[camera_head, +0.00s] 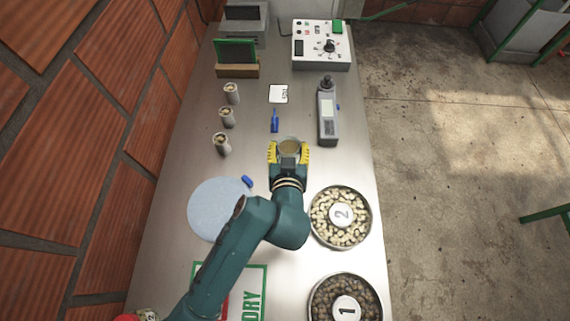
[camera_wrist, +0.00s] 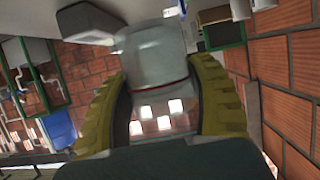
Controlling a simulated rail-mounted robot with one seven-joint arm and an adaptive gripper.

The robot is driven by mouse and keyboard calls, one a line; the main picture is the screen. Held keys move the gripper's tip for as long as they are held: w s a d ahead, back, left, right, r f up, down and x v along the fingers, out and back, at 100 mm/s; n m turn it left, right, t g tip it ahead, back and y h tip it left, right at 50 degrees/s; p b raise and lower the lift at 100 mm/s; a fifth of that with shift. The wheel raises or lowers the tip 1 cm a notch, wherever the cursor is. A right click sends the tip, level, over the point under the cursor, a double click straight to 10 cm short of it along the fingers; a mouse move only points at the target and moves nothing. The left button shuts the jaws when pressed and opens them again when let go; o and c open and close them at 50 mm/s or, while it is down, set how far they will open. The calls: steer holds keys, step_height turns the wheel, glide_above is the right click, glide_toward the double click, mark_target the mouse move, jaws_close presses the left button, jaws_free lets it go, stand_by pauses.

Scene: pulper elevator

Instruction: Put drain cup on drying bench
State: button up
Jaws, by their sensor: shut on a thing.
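My gripper (camera_head: 288,154) has yellow ribbed fingers and is shut on a cup (camera_head: 289,145), which I take for the drain cup. It is held over the middle of the steel bench (camera_head: 190,190). In the wrist view the cup (camera_wrist: 155,62) is a greyish, see-through vessel between both fingers. Its contents are unclear. A green-bordered panel (camera_head: 264,285) with lettering ending in "DRY" lies at the near end of the bench, partly hidden by my arm. No separate drying bench can be made out.
A bowl marked 2 (camera_head: 316,231) and a bowl marked 1 (camera_head: 318,296) stand at right, with a round pale-blue disc (camera_head: 208,208) at left. Several small items, a grey handheld meter (camera_head: 328,128) and a white control box (camera_head: 308,59) lie farther back. Brick wall bounds the left.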

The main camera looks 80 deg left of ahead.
step_height(320, 180, down, 8)
steer(key=shift+d+f+b, duration=0.1)
steer(key=shift+f+b, duration=0.15)
steer(key=shift+b, duration=0.85)
steer(key=o, duration=1.2)
steer(key=shift+r, duration=0.3)
steer(key=p+v, duration=0.4)
steer(key=v, duration=0.8)
steer(key=shift+s+f, duration=0.1)
steer(key=shift+f, duration=0.05)
